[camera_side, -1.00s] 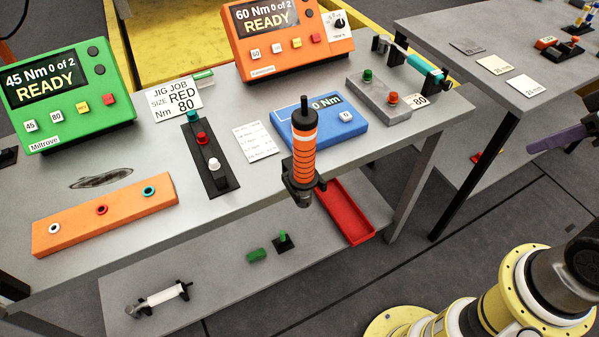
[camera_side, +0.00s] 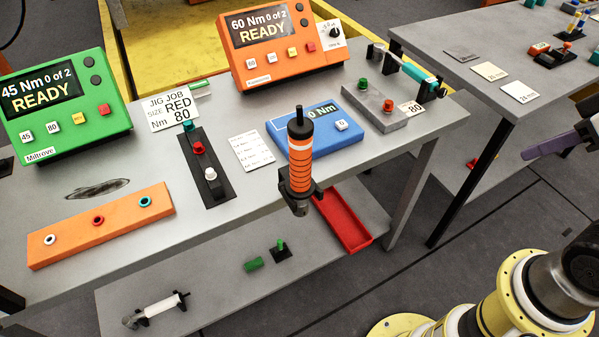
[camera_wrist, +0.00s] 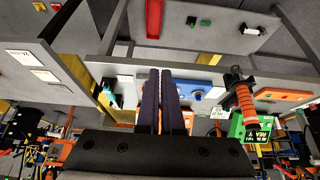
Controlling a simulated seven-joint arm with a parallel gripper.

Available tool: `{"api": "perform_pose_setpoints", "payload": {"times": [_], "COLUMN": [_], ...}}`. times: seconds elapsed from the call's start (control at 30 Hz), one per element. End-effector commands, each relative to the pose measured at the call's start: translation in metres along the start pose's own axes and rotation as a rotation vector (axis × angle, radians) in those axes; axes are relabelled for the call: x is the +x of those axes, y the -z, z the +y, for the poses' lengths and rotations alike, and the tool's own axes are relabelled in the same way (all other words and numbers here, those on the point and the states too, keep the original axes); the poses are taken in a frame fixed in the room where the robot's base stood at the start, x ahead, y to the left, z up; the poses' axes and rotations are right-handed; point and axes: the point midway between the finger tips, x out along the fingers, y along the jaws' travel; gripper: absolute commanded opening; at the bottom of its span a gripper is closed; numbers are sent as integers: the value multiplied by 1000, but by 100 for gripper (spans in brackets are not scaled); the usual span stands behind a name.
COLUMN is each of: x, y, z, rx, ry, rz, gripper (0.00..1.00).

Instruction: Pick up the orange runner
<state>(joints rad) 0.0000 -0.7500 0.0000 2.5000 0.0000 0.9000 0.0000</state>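The orange runner (camera_side: 300,172) stands upright in a dark holder at the front edge of the grey bench. It has an orange grip with pale bands and a black top. In the wrist view the runner (camera_wrist: 245,101) appears to the right of my fingers, tilted in the picture. My gripper (camera_side: 530,152) is at the right edge of the side view, well apart from the runner, with much of it cut off. In the wrist view my gripper (camera_wrist: 161,75) shows two dark purple fingers close together with only a thin gap and nothing between them.
On the bench are a green controller (camera_side: 65,105), an orange controller (camera_side: 285,45), a blue meter (camera_side: 325,140), a grey button block (camera_side: 375,108) and an orange socket strip (camera_side: 100,222). A red tray (camera_side: 345,222) lies below. A second bench (camera_side: 460,30) stands right.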

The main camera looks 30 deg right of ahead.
Motion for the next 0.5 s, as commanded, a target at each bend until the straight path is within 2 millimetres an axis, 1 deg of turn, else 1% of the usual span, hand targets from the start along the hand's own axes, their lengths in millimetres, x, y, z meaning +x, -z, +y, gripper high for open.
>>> {"api": "perform_pose_setpoints", "payload": {"times": [0.03, 0.07, 0.1, 0.17, 0.2, 0.27, 0.4, 0.5], "x": [0, 0, 0, 0, 0, 0, 0, 0], "y": [0, 0, 0, 0, 0, 0, 0, 0], "z": [0, 0, 0, 0, 0, 0, 0, 0], "rx": [0, 0, 0, 0, 0, 0, 0, 0], "ry": [0, 0, 0, 0, 0, 0, 0, 0], "rz": [0, 0, 0, 0, 0, 0, 0, 0], "gripper": [14, 20, 27, 38, 45, 56, 81, 81]}}
